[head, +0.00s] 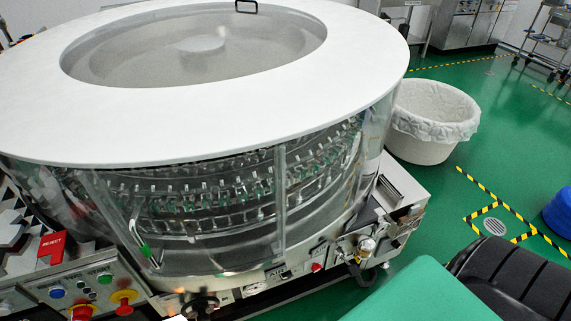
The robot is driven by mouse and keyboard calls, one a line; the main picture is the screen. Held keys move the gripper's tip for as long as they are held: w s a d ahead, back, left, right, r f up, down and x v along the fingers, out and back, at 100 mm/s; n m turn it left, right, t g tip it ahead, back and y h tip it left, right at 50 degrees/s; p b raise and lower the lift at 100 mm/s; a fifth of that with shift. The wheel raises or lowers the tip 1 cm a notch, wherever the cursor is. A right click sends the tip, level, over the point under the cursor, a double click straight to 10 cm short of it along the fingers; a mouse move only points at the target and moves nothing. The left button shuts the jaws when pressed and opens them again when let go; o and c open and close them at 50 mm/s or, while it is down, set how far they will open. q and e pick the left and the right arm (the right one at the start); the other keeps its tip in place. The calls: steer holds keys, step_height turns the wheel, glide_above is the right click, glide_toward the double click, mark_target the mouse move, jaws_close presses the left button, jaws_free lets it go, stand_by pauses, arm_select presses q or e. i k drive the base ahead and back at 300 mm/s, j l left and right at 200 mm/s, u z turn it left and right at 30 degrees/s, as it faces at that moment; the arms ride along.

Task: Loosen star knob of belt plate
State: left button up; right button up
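The rotary washer (120,125) fills the left and middle of the head view, with a white round top and clear side panels. A dark hand knob (201,304) sits low at its front, near the bottom edge of the picture. It is small and partly cut off, so I cannot tell whether it is the star knob. I cannot make out the belt plate for certain. Neither of my grippers shows in this view.
A control panel with a yellow-and-red button (124,303) and a red reject box (53,247) is at lower left. Valves (366,245) stick out at the machine's right side.

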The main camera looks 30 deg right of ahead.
mark_target(316, 266)
steer(key=l+z, duration=0.2)
steer(key=z, duration=0.65)
steer(key=k+j+z, duration=0.15)
steer(key=i+l+u, duration=0.1)
steer(key=l+u, duration=0.2)
steer(key=l, duration=0.15)
steer(key=l+u, duration=0.35)
steer(key=l, duration=0.15)
steer(key=i, duration=0.05)
